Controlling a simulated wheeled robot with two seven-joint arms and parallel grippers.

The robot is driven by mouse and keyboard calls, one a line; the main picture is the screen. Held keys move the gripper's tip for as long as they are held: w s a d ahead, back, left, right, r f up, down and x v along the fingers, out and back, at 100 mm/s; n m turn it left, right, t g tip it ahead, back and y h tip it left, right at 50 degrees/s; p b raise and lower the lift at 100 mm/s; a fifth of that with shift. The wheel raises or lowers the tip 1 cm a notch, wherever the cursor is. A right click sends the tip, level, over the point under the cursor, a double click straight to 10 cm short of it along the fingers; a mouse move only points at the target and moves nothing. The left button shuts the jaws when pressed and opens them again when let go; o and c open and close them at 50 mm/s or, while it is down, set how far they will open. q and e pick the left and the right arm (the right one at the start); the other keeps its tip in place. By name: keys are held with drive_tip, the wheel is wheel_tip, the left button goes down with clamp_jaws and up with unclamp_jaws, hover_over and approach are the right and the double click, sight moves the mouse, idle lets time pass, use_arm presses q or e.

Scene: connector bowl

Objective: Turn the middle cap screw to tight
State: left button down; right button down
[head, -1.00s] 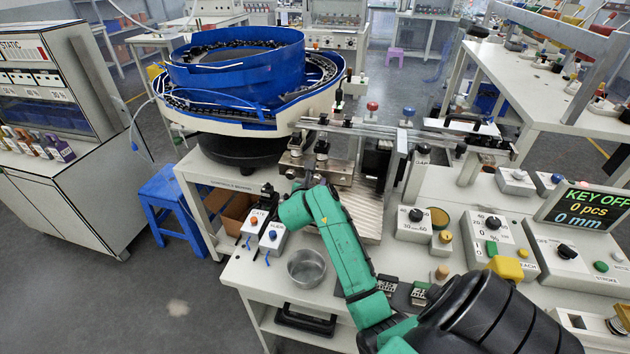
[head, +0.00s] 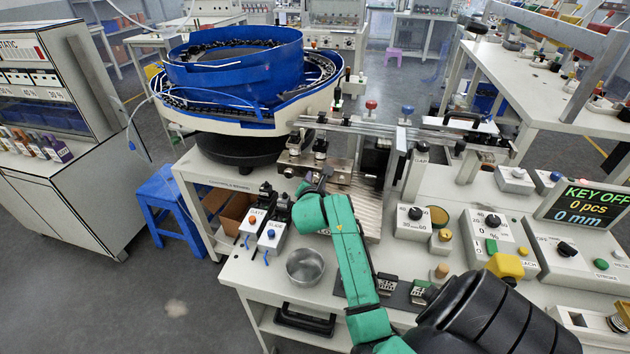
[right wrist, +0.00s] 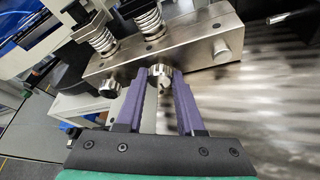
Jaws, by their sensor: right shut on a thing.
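A grey metal block (right wrist: 190,55) fills the upper middle of the right wrist view, with a row of small cap screws along its front face. The middle cap screw (right wrist: 161,72) sits between the purple fingertips of my right gripper (right wrist: 161,80), which is shut on it. The left cap screw (right wrist: 110,89) and the right one (right wrist: 222,49) stand free on either side. In the head view the block (head: 318,167) lies below the feeder rail, and my right gripper (head: 321,181) reaches its front face, partly hidden by my green wrist. My left gripper is not in view.
Two spring-loaded posts (right wrist: 149,20) stand on top of the block. A blue bowl feeder (head: 235,65) is behind left. The GATE and SLIDE switch boxes (head: 272,237) and a metal cup (head: 305,266) lie near my wrist. Control boxes (head: 492,240) stand to the right.

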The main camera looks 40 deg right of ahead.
drive_tip(key=c, duration=0.5)
unclamp_jaws()
drive_tip(key=shift+a, duration=0.1)
